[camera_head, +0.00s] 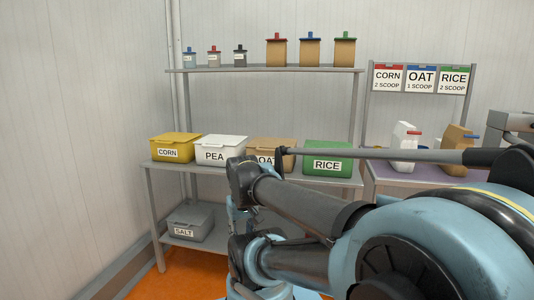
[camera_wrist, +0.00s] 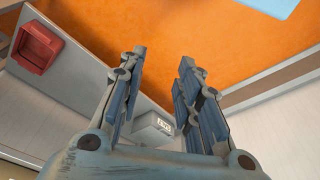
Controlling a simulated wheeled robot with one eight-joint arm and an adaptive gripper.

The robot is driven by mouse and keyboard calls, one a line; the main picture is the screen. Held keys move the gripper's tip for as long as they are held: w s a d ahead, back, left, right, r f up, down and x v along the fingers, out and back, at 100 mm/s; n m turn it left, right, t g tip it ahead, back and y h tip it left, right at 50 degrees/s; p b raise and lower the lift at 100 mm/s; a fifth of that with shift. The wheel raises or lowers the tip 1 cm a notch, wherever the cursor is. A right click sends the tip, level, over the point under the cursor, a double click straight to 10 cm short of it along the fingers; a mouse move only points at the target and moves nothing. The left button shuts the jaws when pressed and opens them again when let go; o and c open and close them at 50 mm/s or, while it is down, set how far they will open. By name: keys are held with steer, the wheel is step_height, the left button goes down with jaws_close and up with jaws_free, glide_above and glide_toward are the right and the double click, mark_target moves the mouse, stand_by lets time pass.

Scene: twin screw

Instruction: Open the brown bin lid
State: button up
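The brown bin (camera_head: 277,146), labelled OAT, stands on the middle shelf between the white PEA bin and the green RICE bin. Its lid looks shut, and my arm hides part of its front. In the wrist view my gripper (camera_wrist: 162,62) is open, its two fingers spread apart with nothing between the tips. The wrist view does not show the brown bin. In the head view my arm reaches across in front of the shelf, and the fingers cannot be made out there.
A yellow CORN bin (camera_head: 175,147), white PEA bin (camera_head: 222,146) and green RICE bin (camera_head: 328,153) share the shelf. A grey SALT bin (camera_head: 190,222) sits below, also in the wrist view (camera_wrist: 152,130). Several jars line the top shelf. A red container (camera_wrist: 38,47) shows at left.

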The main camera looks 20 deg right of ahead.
steer(key=w+d+r+n+h, duration=0.1)
steer(key=w+d+r+h, duration=0.3)
steer(key=w+d+r, duration=0.4)
steer(key=n+h, duration=0.2)
steer(key=h, duration=1)
glide_toward(266, 150)
steer(key=shift+t, duration=0.5)
steer(key=x, duration=1.1)
steer(key=shift+s+f, duration=0.2)
steer(key=shift+s, duration=0.05)
jaws_close()
